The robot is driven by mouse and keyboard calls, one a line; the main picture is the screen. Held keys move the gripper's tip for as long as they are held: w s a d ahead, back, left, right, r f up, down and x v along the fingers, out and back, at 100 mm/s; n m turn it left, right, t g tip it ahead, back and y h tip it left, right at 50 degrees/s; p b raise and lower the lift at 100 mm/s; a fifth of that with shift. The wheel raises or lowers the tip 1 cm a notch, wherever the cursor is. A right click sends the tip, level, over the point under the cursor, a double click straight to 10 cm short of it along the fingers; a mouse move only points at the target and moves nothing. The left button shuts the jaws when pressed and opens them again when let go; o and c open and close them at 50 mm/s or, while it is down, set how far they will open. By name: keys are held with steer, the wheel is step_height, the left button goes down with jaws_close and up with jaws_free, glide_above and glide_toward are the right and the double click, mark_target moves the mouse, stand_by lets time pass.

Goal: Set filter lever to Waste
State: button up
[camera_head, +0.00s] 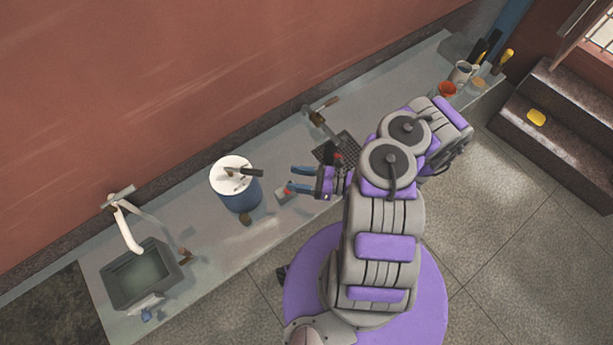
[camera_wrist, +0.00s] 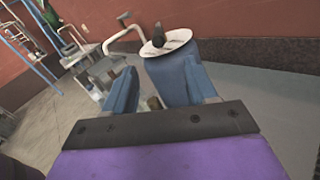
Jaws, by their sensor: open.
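A blue cylinder (camera_head: 236,194) with a round white lid (camera_head: 224,168) stands on the counter. A dark lever (camera_head: 248,172) lies across the lid and points right, toward my gripper. I see no readable Waste label. My gripper (camera_head: 290,179) is open and empty, to the right of the cylinder and apart from it. In the wrist view, the blue cylinder (camera_wrist: 175,75) is beyond my open blue fingers (camera_wrist: 160,68), partly hidden by the right finger. The white lid (camera_wrist: 176,42) and dark lever end (camera_wrist: 158,36) show above them.
A small grey and red item (camera_head: 285,193) lies near my fingertips. A sink (camera_head: 140,273) with a white spout (camera_head: 128,228) is at the left of the counter (camera_head: 215,262). A tap (camera_head: 318,118) and dark grate (camera_head: 345,146) are behind my gripper. Cups (camera_head: 462,72) stand far right.

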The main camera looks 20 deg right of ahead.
steer(key=shift+v, duration=1.25)
steer(key=s+a+r+n+g+h, duration=0.1)
steer(key=a+r+n+g, duration=0.5)
steer(key=r+n, duration=0.4)
steer(key=s+a+r+n+g+h, duration=0.15)
steer(key=a+r+n+g, duration=0.25)
steer(key=r+n+g, duration=0.65)
steer(key=s+d+r+n+t+h, duration=0.2)
steer(key=s+d+r+t+h, duration=0.1)
steer(key=s+r+h, duration=0.3)
steer(key=s+d+r+n+t+h, duration=0.3)
steer(key=s+d+r+h, duration=0.3)
steer(key=s, duration=0.4)
steer(key=shift+s+d+r+h+b, duration=0.3)
steer(key=shift+s+r+h+b, duration=0.1)
steer(key=shift+r+h, duration=0.25)
